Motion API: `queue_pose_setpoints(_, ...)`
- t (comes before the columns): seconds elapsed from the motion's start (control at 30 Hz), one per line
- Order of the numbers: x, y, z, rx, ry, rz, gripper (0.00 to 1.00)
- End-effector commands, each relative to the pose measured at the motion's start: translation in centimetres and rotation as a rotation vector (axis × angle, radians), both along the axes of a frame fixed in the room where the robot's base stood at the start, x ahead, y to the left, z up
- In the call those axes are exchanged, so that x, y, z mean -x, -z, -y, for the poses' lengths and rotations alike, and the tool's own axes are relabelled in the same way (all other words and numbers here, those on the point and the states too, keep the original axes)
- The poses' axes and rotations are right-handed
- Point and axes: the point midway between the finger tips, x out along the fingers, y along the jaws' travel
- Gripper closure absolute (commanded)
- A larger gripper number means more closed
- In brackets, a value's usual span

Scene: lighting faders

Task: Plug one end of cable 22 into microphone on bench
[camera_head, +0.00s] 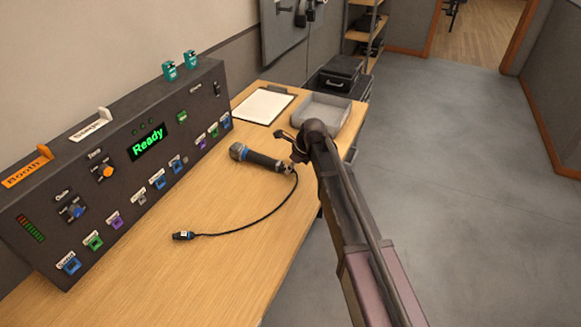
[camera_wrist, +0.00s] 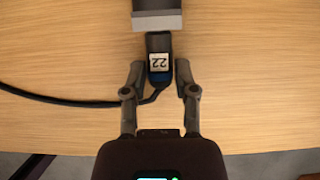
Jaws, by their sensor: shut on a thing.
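The microphone (camera_head: 262,160) lies on the wooden bench, its round head to the left. In the wrist view its grey tail end (camera_wrist: 157,20) is at the top. My gripper (camera_wrist: 160,72) is shut on the dark plug (camera_wrist: 159,46) of cable 22, labelled "22". The plug lines up with the microphone's tail and meets it; how deep it sits inside is hidden. My gripper (camera_head: 296,152) is at the microphone's right end in the head view. The black cable (camera_head: 247,226) curves across the bench to its other end (camera_head: 183,236), which lies loose.
A clipboard (camera_head: 263,106) and a grey tray (camera_head: 320,112) are at the far end. The front of the bench is mostly clear.

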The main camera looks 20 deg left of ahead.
Motion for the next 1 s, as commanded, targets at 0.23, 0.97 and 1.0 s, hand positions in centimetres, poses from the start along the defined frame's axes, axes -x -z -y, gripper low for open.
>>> queue_pose_setpoints(0.23, -0.03, -0.01, -0.32, 0.0, 0.0, 0.0, 1.0)
queue_pose_setpoints(0.97, 0.01, -0.01, -0.38, -0.001, -0.001, 0.0, 0.42)
queue_pose_setpoints(1.0, 0.01, -0.01, -0.38, -0.001, -0.001, 0.0, 0.3)
